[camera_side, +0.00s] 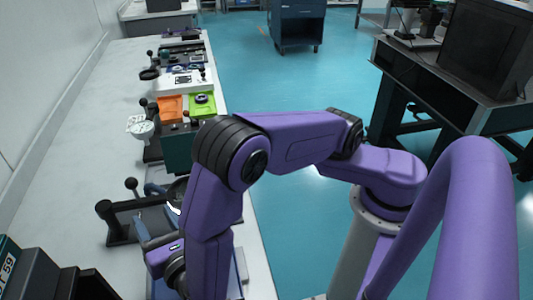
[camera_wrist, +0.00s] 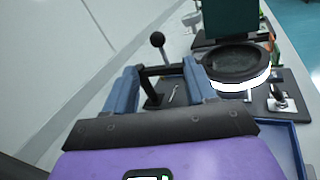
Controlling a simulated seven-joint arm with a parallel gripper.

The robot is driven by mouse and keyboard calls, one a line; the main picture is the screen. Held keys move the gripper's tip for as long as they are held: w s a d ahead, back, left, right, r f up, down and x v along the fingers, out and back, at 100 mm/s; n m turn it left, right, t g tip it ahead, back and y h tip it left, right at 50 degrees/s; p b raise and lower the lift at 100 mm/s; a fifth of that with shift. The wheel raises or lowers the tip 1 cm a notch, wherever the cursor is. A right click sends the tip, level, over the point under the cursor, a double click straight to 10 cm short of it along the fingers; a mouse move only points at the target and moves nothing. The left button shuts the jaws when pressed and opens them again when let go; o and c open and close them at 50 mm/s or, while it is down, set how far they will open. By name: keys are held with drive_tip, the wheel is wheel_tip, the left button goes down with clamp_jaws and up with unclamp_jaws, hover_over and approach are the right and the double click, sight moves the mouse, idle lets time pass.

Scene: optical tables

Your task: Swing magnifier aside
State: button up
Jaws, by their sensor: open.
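The magnifier (camera_wrist: 238,62), a round dark ring with a white lower rim, is on the right of the wrist view. In the side view its white rim (camera_side: 174,208) shows partly, the rest hidden behind my arm. A black bar (camera_wrist: 164,70) with a ball-topped lever (camera_wrist: 157,40) lies left of the ring; the lever also shows in the side view (camera_side: 131,184). My gripper (camera_wrist: 160,76) is open, its blue-grey fingers on either side of part of the bar. Whether they touch it I cannot tell. The right finger is close to the ring.
A dark teal box (camera_wrist: 230,18) stands beyond the ring. A small device with a lever (camera_wrist: 279,98) sits right of it, near a blue tray edge (camera_wrist: 292,145). Orange (camera_side: 170,108) and green (camera_side: 202,105) trays lie farther along the bench. The white bench top on the left is clear.

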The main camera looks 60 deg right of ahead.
drive_tip(key=s+d+r+m+g+h, duration=0.3)
drive_tip(key=d+m+g, duration=0.35)
drive_tip(key=d, duration=0.55)
drive_tip(key=s+d+r+m+g+y, duration=0.3)
drive_tip(key=s+d+m+g, duration=0.3)
drive_tip(key=s+d, duration=0.3)
drive_tip(key=shift+d+r+g+y, duration=0.4)
drive_tip(key=shift+d+g, duration=0.15)
drive_tip(key=shift+g, duration=0.2)
drive_tip(key=shift+f, duration=0.1)
